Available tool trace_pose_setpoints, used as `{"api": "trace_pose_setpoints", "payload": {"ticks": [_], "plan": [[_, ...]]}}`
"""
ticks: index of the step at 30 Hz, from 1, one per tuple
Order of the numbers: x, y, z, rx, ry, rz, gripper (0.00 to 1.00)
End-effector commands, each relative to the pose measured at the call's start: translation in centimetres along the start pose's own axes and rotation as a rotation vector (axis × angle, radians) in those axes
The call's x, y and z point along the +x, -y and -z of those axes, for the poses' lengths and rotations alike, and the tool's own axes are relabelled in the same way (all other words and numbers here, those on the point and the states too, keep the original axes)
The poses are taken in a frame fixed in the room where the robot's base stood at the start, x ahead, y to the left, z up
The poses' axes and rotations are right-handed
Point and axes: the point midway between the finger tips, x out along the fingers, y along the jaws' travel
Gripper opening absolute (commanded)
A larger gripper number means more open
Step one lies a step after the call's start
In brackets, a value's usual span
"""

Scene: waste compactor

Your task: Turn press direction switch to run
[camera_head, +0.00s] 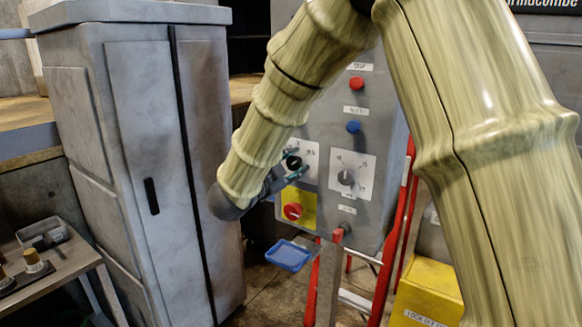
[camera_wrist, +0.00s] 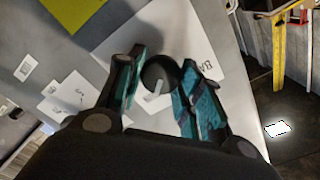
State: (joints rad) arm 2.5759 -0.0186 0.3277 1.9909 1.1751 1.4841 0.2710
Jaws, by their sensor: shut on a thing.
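The gray control panel (camera_head: 338,95) stands at centre in the head view. A black rotary switch (camera_head: 293,162) sits on a white plate at its left. In the wrist view the same switch (camera_wrist: 160,72) has a pale pointer, and letters "BA" show on its plate (camera_wrist: 222,65). My gripper (camera_head: 289,169) reaches it from the lower left. In the wrist view my gripper's teal-padded fingers (camera_wrist: 161,84) are shut on the knob, one on each side. The other plate labels are too small or hidden to read.
A second rotary knob (camera_head: 346,178) is to the right. A red emergency button (camera_head: 293,211) on yellow is just below my gripper. Red (camera_head: 356,83) and blue (camera_head: 353,127) buttons are above. A blue tray (camera_head: 288,256) is below; a tall gray cabinet (camera_head: 130,120) stands left.

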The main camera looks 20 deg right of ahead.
Motion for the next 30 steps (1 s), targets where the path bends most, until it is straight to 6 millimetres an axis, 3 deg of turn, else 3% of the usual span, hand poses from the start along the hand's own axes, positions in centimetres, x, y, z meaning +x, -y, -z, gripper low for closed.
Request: {"api": "trace_pose_setpoints", "payload": {"ticks": [5, 6, 9, 21, 26, 30], "plan": [[0.0, -0.2, 0.0, -0.002, 0.000, -0.003, 0.12], [0.0, -0.2, -0.1, -0.003, 0.000, -0.003, 0.42], [0.0, -0.2, -0.1, -0.002, 0.001, -0.003, 0.57], [-0.5, 0.0, -0.1, -0.001, 0.001, 0.000, 0.57], [-2.3, 0.0, -0.1, -0.001, 0.002, 0.001, 0.57], [-4.8, -0.1, -0.1, -0.002, 0.002, 0.001, 0.57]]}}
